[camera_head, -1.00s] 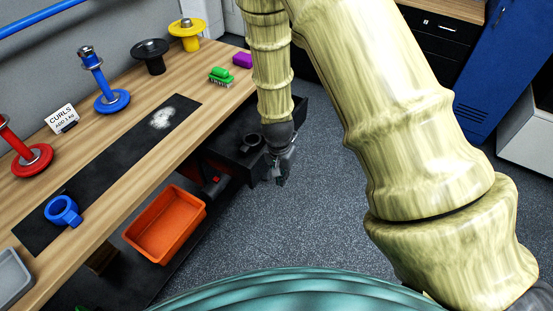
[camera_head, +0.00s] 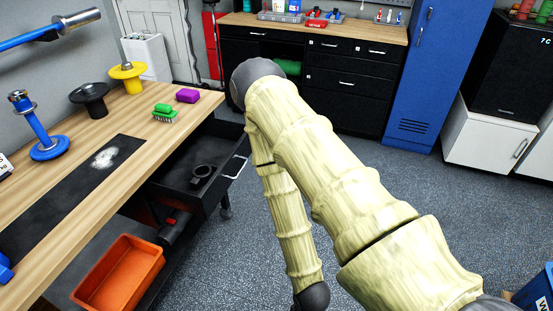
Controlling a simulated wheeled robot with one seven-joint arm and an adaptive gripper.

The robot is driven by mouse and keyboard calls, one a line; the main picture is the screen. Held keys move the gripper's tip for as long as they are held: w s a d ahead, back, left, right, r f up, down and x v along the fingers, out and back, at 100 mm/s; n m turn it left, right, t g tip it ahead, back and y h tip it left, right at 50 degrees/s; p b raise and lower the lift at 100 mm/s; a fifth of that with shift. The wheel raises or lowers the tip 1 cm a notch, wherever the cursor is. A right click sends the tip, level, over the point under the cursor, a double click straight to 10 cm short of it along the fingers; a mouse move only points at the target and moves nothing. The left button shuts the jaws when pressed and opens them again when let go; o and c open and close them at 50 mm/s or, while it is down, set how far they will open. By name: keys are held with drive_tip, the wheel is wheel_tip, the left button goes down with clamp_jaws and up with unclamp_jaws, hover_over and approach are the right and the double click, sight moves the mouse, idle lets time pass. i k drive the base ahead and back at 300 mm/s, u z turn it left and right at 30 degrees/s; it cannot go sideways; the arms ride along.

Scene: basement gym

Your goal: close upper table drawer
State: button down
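The upper table drawer (camera_head: 222,180) is black and stands pulled open from under the wooden table (camera_head: 139,112). Its front carries a pale metal handle (camera_head: 236,166). A black ring-shaped collar (camera_head: 203,172) lies inside it. My arm reaches across the middle of the view and bends down to the right of the drawer. Its dark wrist joint shows at the bottom edge. My gripper lies below the frame, so its fingers are hidden. The visible arm links appear apart from the drawer.
An orange bin (camera_head: 118,275) sits under the table. A green brush (camera_head: 164,113), a purple block (camera_head: 188,96) and weight stands are on the tabletop. Black cabinets (camera_head: 345,90) and a blue locker (camera_head: 425,75) stand behind.

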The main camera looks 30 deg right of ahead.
sight(226, 144)
drive_tip(key=z, duration=0.5)
drive_tip(key=k, duration=1.1)
drive_tip(key=u, duration=0.4)
drive_tip(key=i, duration=1.9)
drive_tip(key=z, duration=0.85)
